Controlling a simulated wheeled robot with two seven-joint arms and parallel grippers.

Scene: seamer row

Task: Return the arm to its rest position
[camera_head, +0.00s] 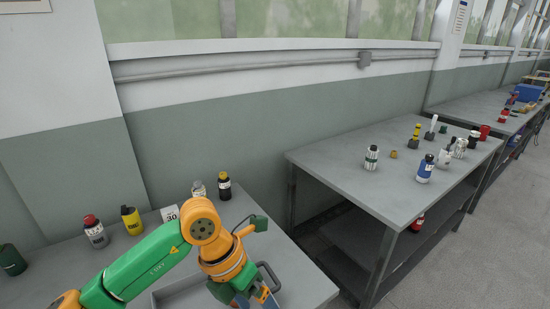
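My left arm (150,262), green and orange, reaches in from the lower left over the near table. It bends at an orange joint, and its wrist points down. My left gripper (257,296) is at the bottom edge of the view, above or beside the right end of a grey tray (172,297). Its fingers are partly cut off and hidden, so I cannot tell whether it is open, shut or holding anything. My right gripper is not in view.
A second grey table (340,158) with several bottles stands right, beyond a gap.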

